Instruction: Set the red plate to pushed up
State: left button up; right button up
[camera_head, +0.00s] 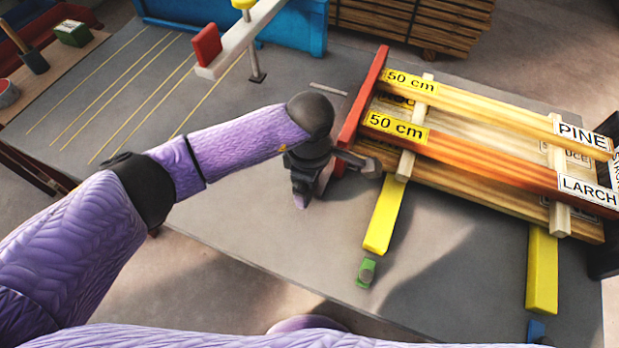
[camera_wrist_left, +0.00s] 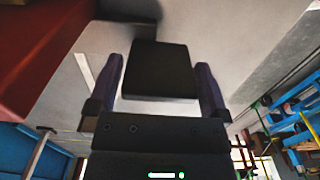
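The red plate (camera_head: 361,97) is a long upright red board across the left end of a stack of wooden planks. In the left wrist view it is the large red surface at the top left (camera_wrist_left: 45,40). A dark grey handle piece (camera_head: 366,164) stands out at its near end. My left gripper (camera_head: 301,192) is at that near end, just left of the plate. In the left wrist view a dark block (camera_wrist_left: 160,70) stands between its two spread fingers, with a narrow gap at the left finger; contact at the right finger is unclear. My right gripper is out of view.
Planks (camera_head: 490,110) labelled PINE and LARCH rest on yellow bars (camera_head: 384,215) right of the plate. A small green piece (camera_head: 366,272) is near the table's front edge. A red block on a pale arm (camera_head: 207,45) stands behind. The grey tabletop (camera_head: 240,215) left of the gripper is clear.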

pick_arm(q)
notch_tip(320, 180, up, 10)
jog(key=shift+f+p, duration=0.15)
jog(key=shift+p, duration=0.9)
